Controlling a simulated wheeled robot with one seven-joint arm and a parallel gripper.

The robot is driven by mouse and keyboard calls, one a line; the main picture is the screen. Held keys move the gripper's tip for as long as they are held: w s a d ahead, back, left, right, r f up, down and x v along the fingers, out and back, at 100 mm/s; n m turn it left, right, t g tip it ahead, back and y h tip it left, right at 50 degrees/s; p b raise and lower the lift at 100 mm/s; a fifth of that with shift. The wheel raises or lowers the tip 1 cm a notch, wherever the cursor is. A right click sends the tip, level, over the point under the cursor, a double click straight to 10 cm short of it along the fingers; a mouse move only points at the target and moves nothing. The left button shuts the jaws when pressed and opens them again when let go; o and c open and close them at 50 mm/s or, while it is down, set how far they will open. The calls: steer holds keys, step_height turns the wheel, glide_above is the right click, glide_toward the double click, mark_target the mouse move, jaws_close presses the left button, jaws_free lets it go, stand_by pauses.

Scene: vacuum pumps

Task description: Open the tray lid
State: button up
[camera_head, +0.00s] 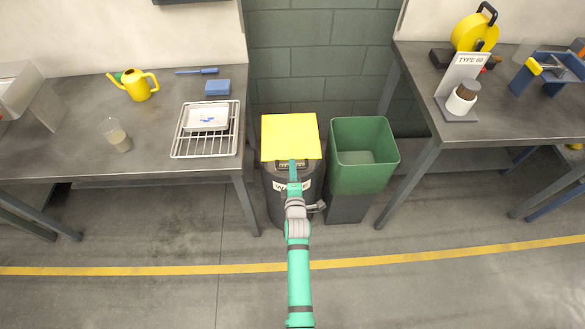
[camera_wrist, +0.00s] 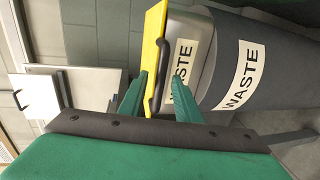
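A square yellow lid (camera_head: 290,132) lies over the top of a dark round waste bin (camera_head: 277,195) in the head view. The lid also shows nearly edge-on in the wrist view (camera_wrist: 152,35), with a dark bar handle (camera_wrist: 160,78) on it. My gripper (camera_head: 293,165) reaches the lid's front edge. In the wrist view my gripper (camera_wrist: 158,92) has its two green fingers apart, with the lid's edge and handle between them; firm contact is not visible. A white tray (camera_head: 207,118) on a wire rack (camera_head: 190,149) holds small blue items and shows no lid.
A green open bin (camera_head: 364,150) stands close to the right of the waste bin. The left table (camera_head: 60,150) holds a yellow watering can (camera_head: 138,88) and a beaker (camera_head: 117,138). The floor in front is clear.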

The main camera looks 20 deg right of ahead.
steer(key=shift+w+d+f, duration=0.15)
steer(key=shift+w+d, duration=0.05)
steer(key=shift+w, duration=0.4)
steer(key=shift+c, duration=0.6)
jaws_close()
